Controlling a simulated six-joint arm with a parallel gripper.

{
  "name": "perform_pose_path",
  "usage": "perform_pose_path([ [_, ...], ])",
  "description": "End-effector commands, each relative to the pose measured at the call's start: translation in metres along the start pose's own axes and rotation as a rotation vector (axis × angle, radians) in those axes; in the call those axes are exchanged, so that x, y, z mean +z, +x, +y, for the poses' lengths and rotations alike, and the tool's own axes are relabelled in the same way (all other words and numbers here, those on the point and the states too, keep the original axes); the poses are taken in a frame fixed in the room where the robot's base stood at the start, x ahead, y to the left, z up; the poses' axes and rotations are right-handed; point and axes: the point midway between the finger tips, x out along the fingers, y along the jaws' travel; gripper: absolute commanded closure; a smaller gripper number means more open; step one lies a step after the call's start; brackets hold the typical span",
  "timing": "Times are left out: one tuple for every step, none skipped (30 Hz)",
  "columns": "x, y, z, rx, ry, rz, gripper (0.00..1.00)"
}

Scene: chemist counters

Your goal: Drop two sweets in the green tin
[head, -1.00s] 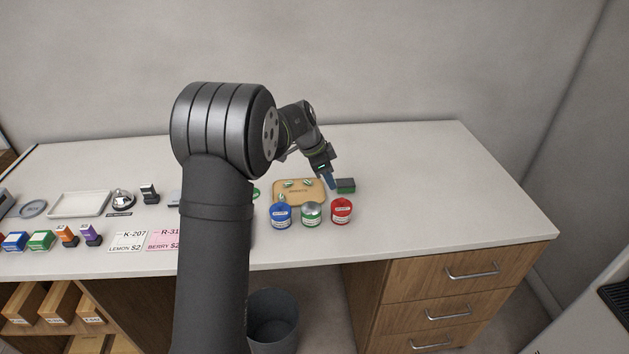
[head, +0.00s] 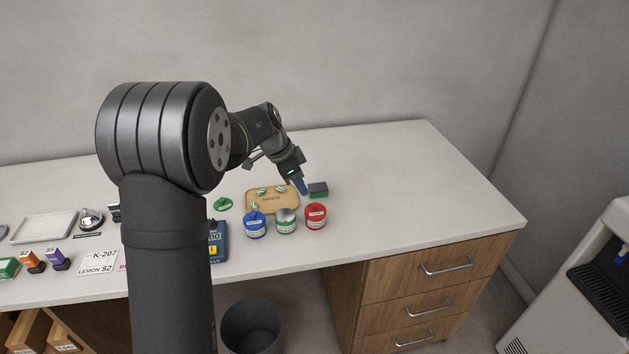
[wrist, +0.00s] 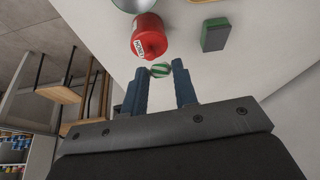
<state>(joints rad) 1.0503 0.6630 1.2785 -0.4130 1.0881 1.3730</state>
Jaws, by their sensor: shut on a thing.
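The green tin (head: 286,225) stands between the blue tin (head: 255,225) and the red tin (head: 316,215). Its top looks silver-grey, with no green lid on it; I cannot see inside. My gripper (head: 303,188) is behind the red tin, low over the counter. In the wrist view, my gripper (wrist: 162,72) is shut on a green-and-white striped sweet (wrist: 161,70) at its fingertips. The red tin (wrist: 149,38) lies just beyond it there. A few more striped sweets (head: 262,190) lie on the tan tray (head: 270,208), left of my gripper.
A dark grey and green block (head: 318,190) sits right beside my gripper; it also shows in the wrist view (wrist: 215,36). A green lid (head: 223,204) lies left of the tray. The counter (head: 420,190) is clear to the right.

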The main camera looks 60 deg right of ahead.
Motion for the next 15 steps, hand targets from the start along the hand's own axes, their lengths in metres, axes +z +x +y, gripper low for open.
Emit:
perform_pose_path([
  [0.014, -0.005, -0.002, -0.001, -0.005, 0.0, 0.94],
  [0.021, -0.008, -0.002, -0.001, -0.005, 0.0, 0.94],
  [0.028, -0.011, -0.003, -0.001, -0.003, 0.0, 0.94],
  [0.033, -0.013, -0.003, -0.001, -0.003, 0.0, 0.94],
  [0.037, -0.014, -0.003, -0.001, -0.003, 0.0, 0.94],
  [0.041, -0.014, -0.003, 0.0, -0.001, 0.0, 0.94],
  [0.043, -0.013, -0.003, 0.0, 0.0, 0.001, 0.94],
  [0.045, -0.012, -0.003, 0.001, 0.0, 0.001, 0.94],
  [0.047, -0.009, -0.003, 0.002, 0.0, 0.001, 0.94],
  [0.048, -0.007, -0.002, 0.003, 0.0, 0.0, 0.94],
  [0.049, -0.003, -0.002, 0.004, -0.001, 0.0, 0.94],
  [0.051, 0.001, -0.002, 0.004, -0.001, 0.0, 0.94],
  [0.052, 0.005, -0.002, 0.003, 0.0, 0.001, 0.94],
  [0.054, 0.008, -0.002, 0.004, 0.0, 0.001, 0.94],
  [0.055, 0.012, -0.002, 0.003, 0.0, 0.001, 0.94],
])
